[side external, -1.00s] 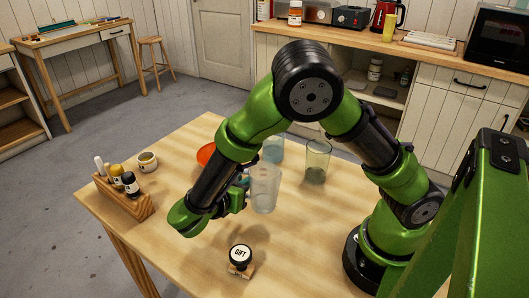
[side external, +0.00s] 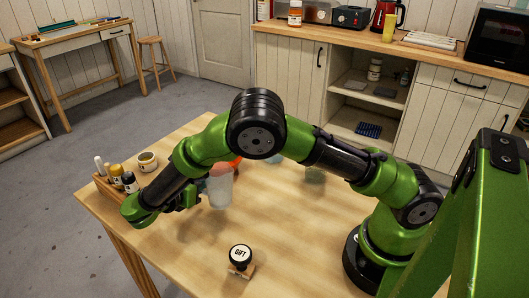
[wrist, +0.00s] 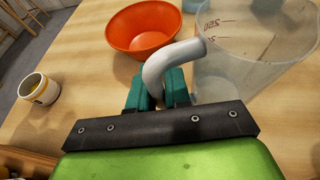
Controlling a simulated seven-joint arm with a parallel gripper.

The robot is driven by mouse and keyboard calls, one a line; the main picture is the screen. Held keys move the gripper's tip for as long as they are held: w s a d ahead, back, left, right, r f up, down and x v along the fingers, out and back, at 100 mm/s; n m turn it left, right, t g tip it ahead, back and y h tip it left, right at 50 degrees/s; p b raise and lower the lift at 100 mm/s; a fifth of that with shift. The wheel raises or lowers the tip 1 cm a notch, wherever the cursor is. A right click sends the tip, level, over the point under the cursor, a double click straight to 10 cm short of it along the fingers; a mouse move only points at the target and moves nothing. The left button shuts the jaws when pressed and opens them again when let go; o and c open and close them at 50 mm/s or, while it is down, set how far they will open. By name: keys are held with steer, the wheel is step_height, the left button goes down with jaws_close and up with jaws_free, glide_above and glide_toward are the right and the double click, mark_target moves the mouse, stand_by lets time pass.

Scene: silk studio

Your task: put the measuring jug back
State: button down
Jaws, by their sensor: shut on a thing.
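The measuring jug (side external: 220,191) is clear, with a grey handle (wrist: 168,68) and brown marks on its wall. It is upright over the left part of the table. My gripper (wrist: 160,92) is shut on the handle, with its teal fingers on either side. In the side view, my gripper (side external: 192,196) is just left of the jug, partly hidden by my arm. I cannot tell for sure whether the jug's base touches the table.
An orange bowl (wrist: 128,30) stands just beyond the jug. A small jar (side external: 147,161) and a wooden rack (side external: 103,187) with bottles are on the left.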

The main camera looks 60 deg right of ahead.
steer(key=shift+w+a+f, duration=0.1)
steer(key=shift+w, duration=0.6)
steer(key=shift+f, duration=1.7)
steer(key=shift+f, duration=0.1)
steer(key=c, duration=1.1)
jaws_free()
